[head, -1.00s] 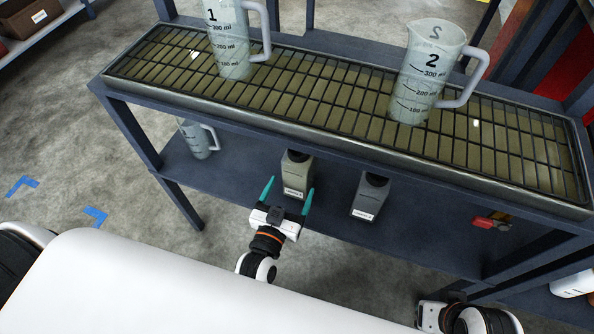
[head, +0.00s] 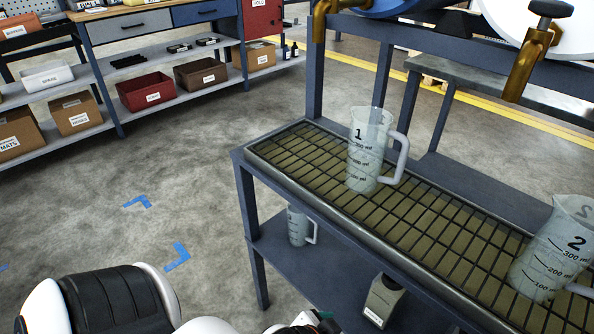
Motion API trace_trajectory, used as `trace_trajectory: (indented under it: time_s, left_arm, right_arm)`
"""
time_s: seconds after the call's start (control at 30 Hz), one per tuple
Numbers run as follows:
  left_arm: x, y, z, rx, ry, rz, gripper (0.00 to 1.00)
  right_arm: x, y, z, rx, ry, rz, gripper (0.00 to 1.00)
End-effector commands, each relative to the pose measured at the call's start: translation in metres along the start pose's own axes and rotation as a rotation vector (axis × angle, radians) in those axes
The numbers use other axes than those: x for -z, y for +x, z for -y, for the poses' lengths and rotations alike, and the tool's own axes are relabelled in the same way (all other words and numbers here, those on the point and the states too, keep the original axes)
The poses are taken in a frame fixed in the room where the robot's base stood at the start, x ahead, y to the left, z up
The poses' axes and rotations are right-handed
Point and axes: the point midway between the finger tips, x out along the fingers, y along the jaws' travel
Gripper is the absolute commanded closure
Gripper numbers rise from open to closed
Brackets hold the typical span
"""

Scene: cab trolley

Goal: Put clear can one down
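Clear can one (head: 362,165), a see-through measuring jug marked 1 with a handle on its right, stands upright on the slatted grate (head: 292,150) of the trolley's top. No gripper touches it. Clear can two (head: 548,255), marked 2, stands farther right on the same grate, partly cut off by the picture edge. My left gripper (head: 316,324) barely shows at the bottom edge, low in front of the trolley, with a bit of teal fingertip; its opening is hidden. My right gripper is out of view.
On the trolley's lower shelf (head: 340,278) are a smaller clear jug (head: 298,226) and a grey bottle (head: 382,300). Brass taps (head: 528,62) hang above, behind the trolley. The floor to the left is open, with blue corner marks (head: 178,256).

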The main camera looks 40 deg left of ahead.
Motion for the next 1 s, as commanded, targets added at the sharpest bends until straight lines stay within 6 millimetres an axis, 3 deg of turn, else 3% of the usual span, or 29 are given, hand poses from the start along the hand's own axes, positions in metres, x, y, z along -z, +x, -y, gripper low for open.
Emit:
trace_trajectory:
  time_s: [0.2, 0.4, 1.0]
  left_arm:
    - [0.029, -0.059, -0.014, -0.029, 0.001, -0.333, 0.18]
    - [0.042, -0.088, -0.02, -0.053, -0.007, -0.47, 0.18]
    - [0.044, -0.089, -0.02, -0.054, -0.009, -0.486, 0.18]
  right_arm:
    - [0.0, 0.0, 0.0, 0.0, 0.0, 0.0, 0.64]
    - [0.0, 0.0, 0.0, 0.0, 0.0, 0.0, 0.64]
    - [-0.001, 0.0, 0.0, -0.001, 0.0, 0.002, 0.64]
